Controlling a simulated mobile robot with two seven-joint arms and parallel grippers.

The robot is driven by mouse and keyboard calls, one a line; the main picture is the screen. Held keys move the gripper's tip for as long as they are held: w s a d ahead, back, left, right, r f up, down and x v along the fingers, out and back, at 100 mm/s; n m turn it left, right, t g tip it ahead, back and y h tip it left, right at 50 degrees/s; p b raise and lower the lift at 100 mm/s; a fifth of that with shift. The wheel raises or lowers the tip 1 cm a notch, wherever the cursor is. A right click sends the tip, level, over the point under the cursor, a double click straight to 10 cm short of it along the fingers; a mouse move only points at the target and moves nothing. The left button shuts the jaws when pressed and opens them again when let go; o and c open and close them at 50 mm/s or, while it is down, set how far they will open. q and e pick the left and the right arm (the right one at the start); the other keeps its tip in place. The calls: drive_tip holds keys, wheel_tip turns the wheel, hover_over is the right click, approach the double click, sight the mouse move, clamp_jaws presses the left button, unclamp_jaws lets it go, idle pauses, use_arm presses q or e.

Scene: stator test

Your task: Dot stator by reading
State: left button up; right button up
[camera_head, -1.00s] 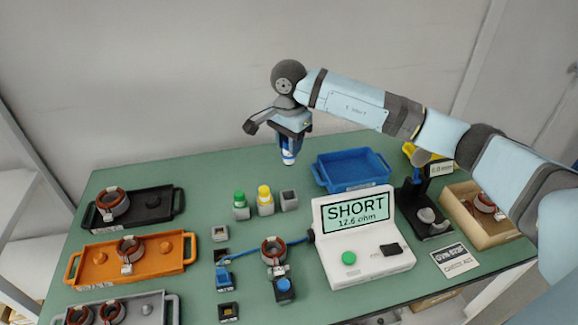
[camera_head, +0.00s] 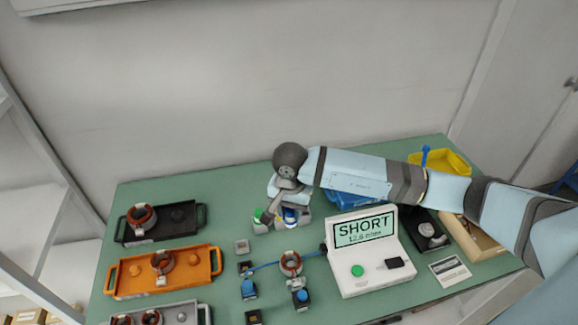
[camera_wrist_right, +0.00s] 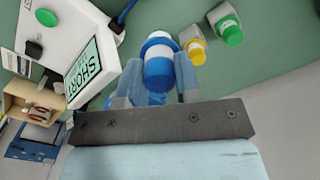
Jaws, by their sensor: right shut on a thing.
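My right gripper (camera_head: 289,222) is shut on a blue-and-white marker (camera_wrist_right: 159,62), low over the bench at the row of markers. It also shows in the right wrist view (camera_wrist_right: 157,85), with a finger on each side of the marker. Whether the marker sits in a holder is hidden. A green marker (camera_wrist_right: 231,33) and a yellow marker (camera_wrist_right: 196,52) stand beside it in grey holders. A copper-wound stator (camera_head: 290,262) lies in front, between blue clips (camera_head: 300,297). The white tester (camera_head: 370,270) displays SHORT (camera_head: 364,228) with a smaller reading below. My left gripper is not in view.
Black (camera_head: 183,218), orange (camera_head: 205,266) and grey (camera_head: 190,308) trays line the left side; stators lie in them. A blue bin (camera_head: 345,199), yellow bin (camera_head: 452,161), black stand (camera_head: 432,243) and wooden box (camera_head: 470,232) stand right. The back-left bench is clear.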

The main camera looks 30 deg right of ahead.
sight(289, 223)
drive_tip(key=shift+s+a+f+n+p, duration=0.2)
drive_tip(key=shift+s+a+p, duration=0.15)
drive_tip(key=shift+s, duration=0.2)
drive_tip(key=shift+s+a+f+n+p, duration=0.1)
drive_tip(key=shift+s+a+n+p, duration=0.2)
drive_tip(key=shift+s, duration=0.2)
drive_tip(key=shift+s+a+f, duration=0.25)
drive_tip(key=shift+a, duration=0.05)
drive_tip(key=shift+f+b, duration=0.85)
drive_tip(key=shift+f, duration=1.5)
drive_tip(key=shift+b, duration=0.4)
drive_tip(key=shift+f+b, duration=0.7)
drive_tip(key=shift+r, duration=0.15)
